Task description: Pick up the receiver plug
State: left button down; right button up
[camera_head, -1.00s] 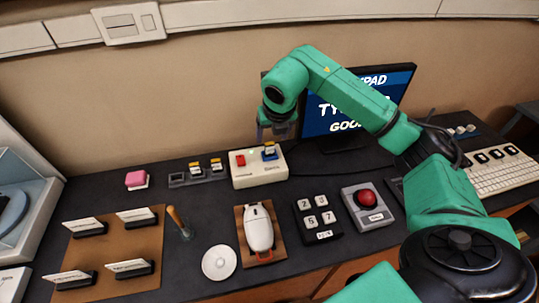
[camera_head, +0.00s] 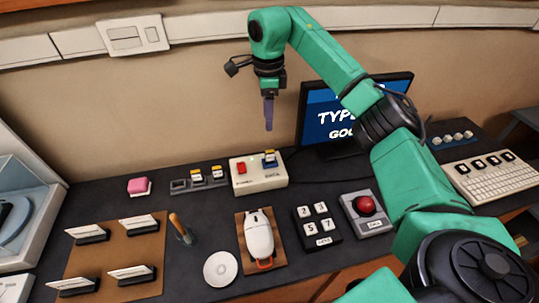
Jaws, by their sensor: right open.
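I cannot tell from the picture which one is the receiver plug. My right gripper (camera_head: 269,128) is open, points down and hangs above the white box, apart from the blue and yellow plug. Nothing shows in it. My left gripper is not in view.
A monitor (camera_head: 330,117) stands right of the gripper, close to my right arm. In front are a mouse (camera_head: 260,233), a number keypad (camera_head: 318,225), a red ball device (camera_head: 366,205), a disc (camera_head: 220,269) and an upright wooden-handled tool (camera_head: 176,225). A pink block (camera_head: 138,185) lies left.

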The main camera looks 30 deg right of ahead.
aim_at(270, 151)
jog(key=shift+n, duration=0.7)
jog(key=f+p, duration=0.2)
jog(key=f, duration=0.5)
jog(key=f+p, duration=0.2)
jog(key=f, duration=0.5)
jog(key=shift+s+d+f+p, duration=0.1)
jog(key=shift+s+d+p, duration=0.1)
jog(key=shift+p, duration=0.2)
jog(key=shift+w+f, duration=0.1)
jog(key=shift+f, duration=0.05)
grip_shut()
